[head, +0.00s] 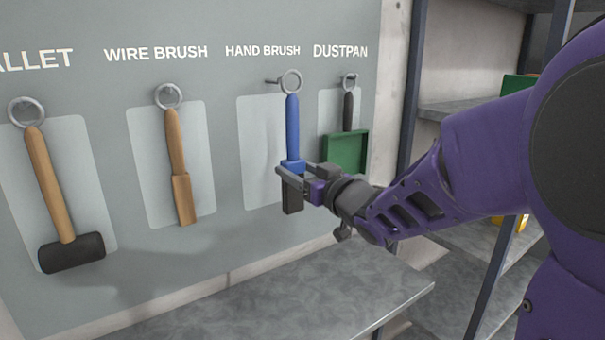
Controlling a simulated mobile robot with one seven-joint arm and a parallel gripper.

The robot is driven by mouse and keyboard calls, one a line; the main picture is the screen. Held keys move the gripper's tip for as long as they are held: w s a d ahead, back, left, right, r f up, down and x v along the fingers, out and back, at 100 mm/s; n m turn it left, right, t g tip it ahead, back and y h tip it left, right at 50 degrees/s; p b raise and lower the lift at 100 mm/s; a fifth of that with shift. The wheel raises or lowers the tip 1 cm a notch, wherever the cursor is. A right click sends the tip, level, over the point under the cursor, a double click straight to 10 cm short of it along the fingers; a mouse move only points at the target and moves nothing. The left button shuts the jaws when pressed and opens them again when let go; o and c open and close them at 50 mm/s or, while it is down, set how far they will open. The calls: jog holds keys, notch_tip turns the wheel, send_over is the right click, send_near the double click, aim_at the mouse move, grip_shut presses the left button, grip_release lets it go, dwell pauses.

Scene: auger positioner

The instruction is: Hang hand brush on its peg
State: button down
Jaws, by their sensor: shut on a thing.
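The hand brush (292,125) has a blue handle, a metal ring at its top and a dark lower end. It is upright in front of the grey board under the HAND BRUSH label. My gripper (288,172) is shut on the brush near the lower end of the blue handle. The peg (272,81) shows as a short metal rod just left of the ring (291,82). The ring overlaps or lies close to the peg's right end; I cannot tell whether the peg passes through it. My fingers hide part of the brush's lower end.
On the board (225,60), a mallet (50,185) and a wire brush (177,165) hang at left. A green dustpan (345,150) hangs close at right, near my wrist. A grey bench (330,300) lies below. Metal shelves (465,106) stand at right.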

jog(key=shift+f+b+x, duration=0.2)
jog(key=shift+f+x, duration=0.05)
jog(key=shift+x, duration=0.95)
jog(key=shift+f+b+x, duration=0.2)
jog(key=shift+b+x, duration=0.05)
jog(key=shift+x, duration=0.95)
jog(key=shift+f+b+x, duration=0.2)
jog(key=shift+f+x, duration=0.05)
jog(key=shift+x, duration=1)
jog(key=shift+c, duration=0.2)
grip_release()
jog(key=shift+s+f, duration=0.1)
jog(key=shift+s, duration=0.05)
